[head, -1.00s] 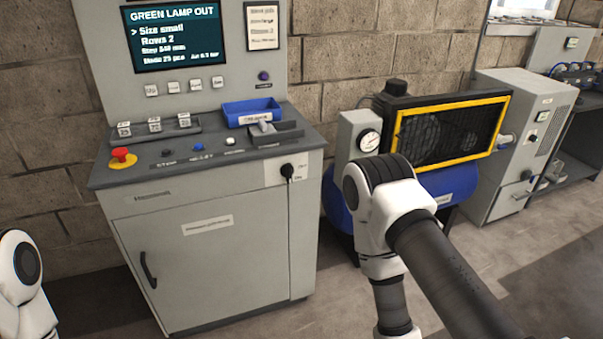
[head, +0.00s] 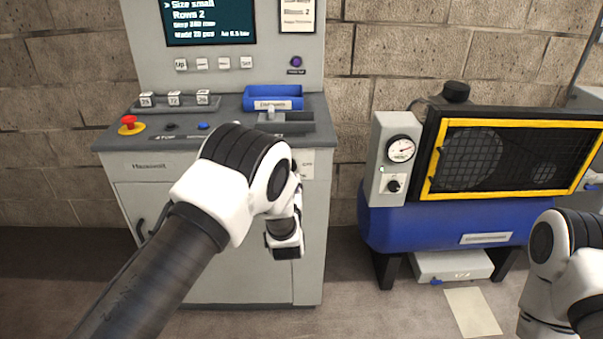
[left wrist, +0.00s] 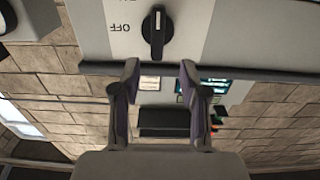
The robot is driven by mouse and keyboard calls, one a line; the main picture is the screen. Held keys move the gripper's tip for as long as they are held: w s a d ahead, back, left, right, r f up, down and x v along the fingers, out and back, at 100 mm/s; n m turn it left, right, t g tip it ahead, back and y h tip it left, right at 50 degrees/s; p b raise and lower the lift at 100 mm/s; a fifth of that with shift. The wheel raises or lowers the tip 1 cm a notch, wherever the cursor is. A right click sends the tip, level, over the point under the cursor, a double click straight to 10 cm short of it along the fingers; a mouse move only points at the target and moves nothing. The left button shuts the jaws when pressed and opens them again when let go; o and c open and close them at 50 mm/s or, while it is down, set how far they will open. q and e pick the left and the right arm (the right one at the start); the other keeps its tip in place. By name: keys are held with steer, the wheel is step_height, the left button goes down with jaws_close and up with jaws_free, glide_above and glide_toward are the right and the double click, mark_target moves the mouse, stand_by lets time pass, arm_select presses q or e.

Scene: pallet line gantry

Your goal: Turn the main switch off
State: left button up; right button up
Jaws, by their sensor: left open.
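The main switch (left wrist: 157,32) shows in the left wrist view as a black rotary knob on a light plate, seen upside down. Its bar stands upright in the picture, with a white mark near the top end. An OFF label (left wrist: 120,27) is to its left; another label is cut off at the top edge. My left gripper (left wrist: 159,72) is open and empty, its fingertips below the knob in that picture and apart from it. In the head view my left arm covers most of the switch area on the cabinet front. My right gripper is out of view.
The grey control cabinet (head: 135,205) carries a red emergency button (head: 129,125) and blue tray (head: 272,100) on its top. A blue compressor (head: 440,225) with a yellow-framed guard stands to the right. Floor shows between them.

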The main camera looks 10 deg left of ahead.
arm_select(q)
steer(key=x, duration=0.6)
steer(key=shift+w+d, duration=0.15)
steer(key=shift+d, duration=0.05)
steer(key=shift+f, duration=0.15)
jaws_close()
steer(key=shift+f+n, duration=0.1)
steer(key=shift+n, duration=0.2)
steer(key=shift+a+f+n+b, duration=0.2)
steer(key=shift+n+b, duration=1.45)
steer(key=shift+n, duration=1.2)
steer(key=shift+a+f+n+b, duration=0.15)
steer(key=shift+n+b, duration=1.45)
steer(key=shift+n, duration=1.3)
steer(key=shift+a+f+n+b, duration=0.2)
steer(key=shift+n+b, duration=1.45)
steer(key=shift+n, duration=1.2)
